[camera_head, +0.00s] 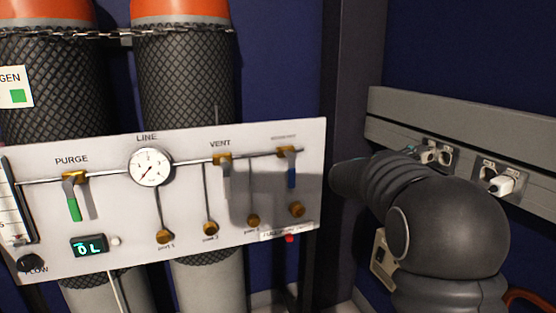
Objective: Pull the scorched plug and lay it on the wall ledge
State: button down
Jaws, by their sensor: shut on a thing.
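A grey wall rail (470,138) runs along the right wall and carries sockets; its top edge forms a narrow ledge. A pale plug (429,154) shows just above my dark arm, at the left socket (446,157). My gripper (422,152) is mostly hidden behind my arm; the small part that shows is at this plug, shut on it. I cannot tell whether the plug is still seated in its socket, and no scorch marks can be made out. A second white plug (500,186) sits in the right socket plate (489,170).
A white gas panel (120,215) with a gauge (151,166) and valve levers stands at left, before two chained cylinders (185,80). A dark post (350,80) separates it from the rail. A beige box (383,258) is low behind my arm.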

aim_at(418, 157)
jog(key=shift+s+a+f, duration=0.1)
jog(key=shift+s+a, duration=0.15)
jog(key=shift+a, duration=0.25)
jog(key=shift+b+v, duration=1.05)
jog(key=shift+v, duration=0.85)
jog(key=shift+s+a, duration=0.15)
jog(key=shift+a, duration=0.1)
